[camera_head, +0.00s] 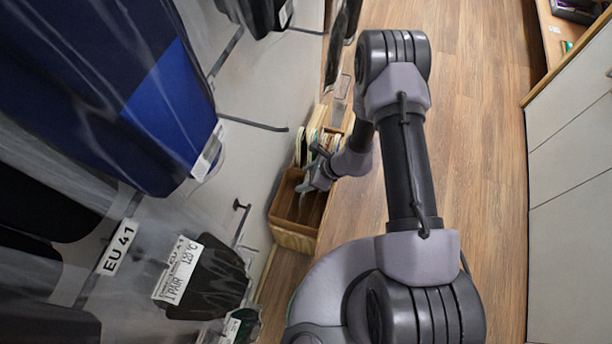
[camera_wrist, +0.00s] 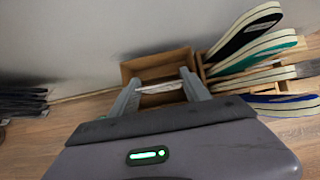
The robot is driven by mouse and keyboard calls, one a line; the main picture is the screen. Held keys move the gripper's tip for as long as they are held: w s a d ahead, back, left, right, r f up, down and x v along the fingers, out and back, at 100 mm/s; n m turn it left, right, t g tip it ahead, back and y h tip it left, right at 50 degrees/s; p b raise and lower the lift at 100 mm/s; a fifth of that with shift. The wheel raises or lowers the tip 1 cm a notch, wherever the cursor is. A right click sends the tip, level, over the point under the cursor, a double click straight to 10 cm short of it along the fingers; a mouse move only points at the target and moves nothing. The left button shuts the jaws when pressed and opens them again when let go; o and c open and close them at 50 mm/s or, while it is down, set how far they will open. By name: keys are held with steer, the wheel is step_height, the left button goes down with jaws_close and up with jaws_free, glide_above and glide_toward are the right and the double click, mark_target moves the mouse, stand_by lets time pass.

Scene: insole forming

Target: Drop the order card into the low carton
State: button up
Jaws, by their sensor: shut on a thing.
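My gripper (camera_wrist: 160,88) is shut on the order card (camera_wrist: 160,87), a thin white strip seen between the two fingertips in the wrist view. The low carton (camera_wrist: 157,57) is an open brown box just beyond and below the fingertips. In the head view the carton (camera_head: 293,238) stands on the floor by the wall, and my gripper (camera_head: 307,187) is over its opening. I cannot make out the card in the head view. The fingers hide part of the carton's inside, and I cannot tell how high the card is above its bottom.
A box of upright insoles (camera_wrist: 245,60) stands right beside the carton in the wrist view. Packaged insoles (camera_head: 205,275) and empty hooks (camera_head: 253,124) stick out from the wall at left. Wooden floor (camera_head: 490,130) is clear at right, up to white cabinets (camera_head: 570,230).

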step_height(320, 180, down, 4)
steer(key=shift+f+b, duration=0.25)
steer(key=shift+b, duration=0.9)
steer(key=shift+r, duration=0.1)
steer(key=o, duration=1.4)
steer(key=shift+c, duration=0.2)
steer(key=p+v, duration=0.7)
steer(key=v, duration=1)
steer(key=shift+r, duration=0.15)
steer(key=shift+s, duration=0.1)
